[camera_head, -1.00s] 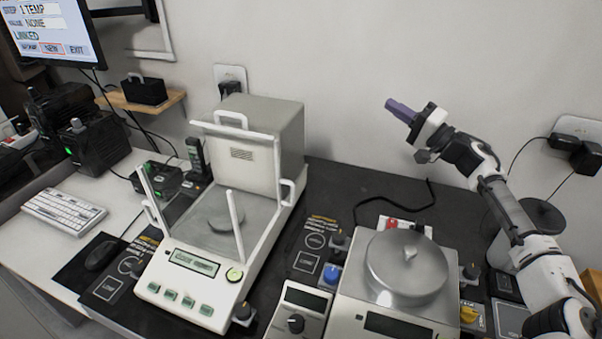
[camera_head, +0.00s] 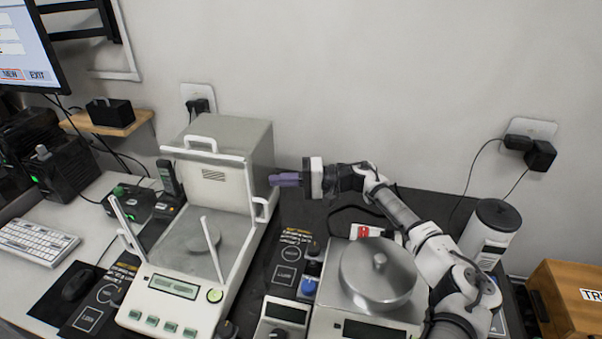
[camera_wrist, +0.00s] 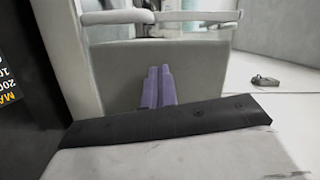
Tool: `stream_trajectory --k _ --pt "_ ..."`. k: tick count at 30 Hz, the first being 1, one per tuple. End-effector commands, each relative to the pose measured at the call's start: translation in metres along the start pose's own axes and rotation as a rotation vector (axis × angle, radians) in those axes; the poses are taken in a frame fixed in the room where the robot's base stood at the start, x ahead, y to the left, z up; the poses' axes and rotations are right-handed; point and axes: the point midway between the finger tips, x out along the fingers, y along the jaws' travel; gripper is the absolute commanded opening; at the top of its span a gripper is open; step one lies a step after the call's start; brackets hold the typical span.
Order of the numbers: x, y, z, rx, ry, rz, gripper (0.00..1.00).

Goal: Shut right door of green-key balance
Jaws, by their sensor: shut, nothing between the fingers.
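The green-key balance (camera_head: 170,283) stands left of centre, with green keys along its front and a beige housing at its rear. A white loop handle (camera_head: 262,210) on its right side sits far back near the housing, and the right side looks open in front of it. The glass itself is hard to see. My gripper (camera_head: 273,180), with purple fingers, is shut and empty just right of the housing, behind and above that handle. In the wrist view the closed fingers (camera_wrist: 158,72) point at a grey panel (camera_wrist: 105,75), with white bars above. Contact cannot be told.
A second balance with a round steel lid (camera_head: 378,272) stands to the right, under my arm. A control box (camera_head: 283,312) lies between the balances. A white cylinder (camera_head: 492,232) and a wooden box (camera_head: 570,300) are at the right. The wall is behind.

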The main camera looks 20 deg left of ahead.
Motion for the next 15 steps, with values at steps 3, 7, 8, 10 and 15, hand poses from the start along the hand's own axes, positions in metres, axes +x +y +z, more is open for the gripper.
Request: stream_trajectory --k 3,7,8,10,15 --pt "0.016 -0.004 0.006 0.001 0.001 -0.002 0.0" --pt "0.019 -0.004 0.023 0.0 0.002 -0.002 0.0" --pt "0.02 -0.003 0.026 0.001 0.001 -0.002 0.0" --pt "0.021 -0.002 0.032 0.001 0.002 -0.002 0.0" --pt "0.023 -0.001 0.038 -0.001 0.002 0.0 0.0"
